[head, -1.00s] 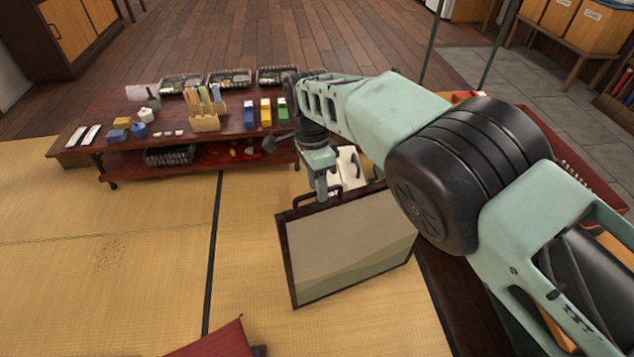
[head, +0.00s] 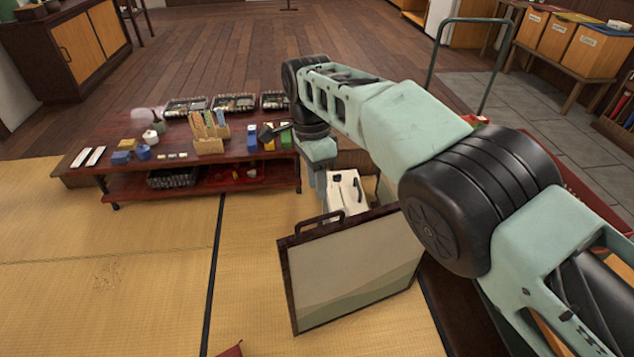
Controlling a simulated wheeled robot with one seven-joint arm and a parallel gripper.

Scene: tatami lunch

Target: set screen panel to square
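The screen panel (head: 355,268) has a dark brown frame, a pale beige and grey-green face and a dark handle (head: 320,221) on its top edge at the left. It stands on the tatami in the middle of the head view, turned at an angle, its left edge nearer the camera. My gripper (head: 325,205) points down just above the handle, apparently clear of it. The fingertips are small and partly merge with the things behind them, so I cannot tell whether they are open. My arm hides part of the panel's upper right side.
A white object with dark parts (head: 345,200) is behind the panel. A low red-brown table (head: 112,182) with trays, blocks and cups stands at the back left. A red cushion corner (head: 231,350) shows at the bottom edge.

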